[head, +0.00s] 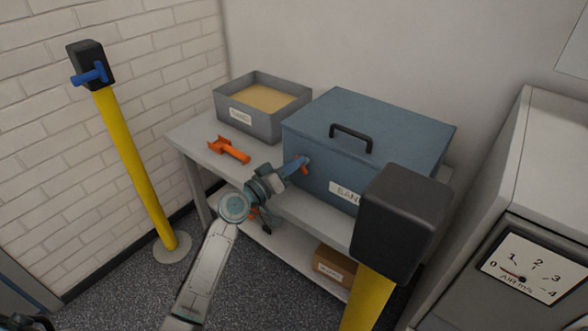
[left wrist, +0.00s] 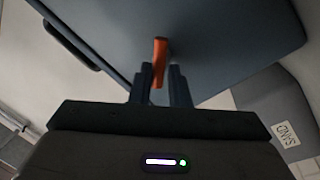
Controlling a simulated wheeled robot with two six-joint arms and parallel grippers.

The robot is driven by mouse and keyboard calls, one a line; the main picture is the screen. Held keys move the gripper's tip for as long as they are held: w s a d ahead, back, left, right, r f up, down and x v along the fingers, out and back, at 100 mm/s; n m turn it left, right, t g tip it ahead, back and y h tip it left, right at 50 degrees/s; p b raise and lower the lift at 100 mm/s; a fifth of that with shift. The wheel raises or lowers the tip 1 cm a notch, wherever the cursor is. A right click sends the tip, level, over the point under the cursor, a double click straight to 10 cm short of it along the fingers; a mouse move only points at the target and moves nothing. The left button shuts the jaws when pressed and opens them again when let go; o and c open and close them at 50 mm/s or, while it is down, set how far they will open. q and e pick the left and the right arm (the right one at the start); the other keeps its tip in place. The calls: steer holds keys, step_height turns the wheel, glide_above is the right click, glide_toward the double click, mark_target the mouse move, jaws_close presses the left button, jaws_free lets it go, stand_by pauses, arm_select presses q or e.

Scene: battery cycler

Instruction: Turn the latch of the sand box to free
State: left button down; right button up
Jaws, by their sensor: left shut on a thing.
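The sand box (head: 390,130) is a blue lidded box with a black handle (head: 352,132) on top and a partly hidden SAND label on its front. Its orange latch (head: 305,171) is on the front near the left end. My left gripper (head: 303,162) is at that front face, shut on the latch. In the left wrist view, the orange latch (left wrist: 159,62) stands between the two dark fingers (left wrist: 162,82) of my left gripper. The fingers cover part of it. The lid looks closed.
A grey table (head: 190,135) carries the box, an orange tool (head: 229,150) and an open grey bin (head: 240,120) of sand. A yellow post with a black head (head: 405,215) stands close in front at right; another post (head: 130,155) stands left. A cardboard box (head: 335,265) sits below.

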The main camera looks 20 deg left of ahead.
arm_select(q)
steer(key=n, duration=0.4)
steer(key=n+t+y, duration=0.1)
steer(key=n, duration=0.3)
steer(key=n+t+y, duration=0.1)
steer(key=n, duration=0.3)
steer(key=shift+f+p, duration=0.35)
steer(key=shift+f, duration=0.05)
steer(key=c, duration=1.5)
jaws_free()
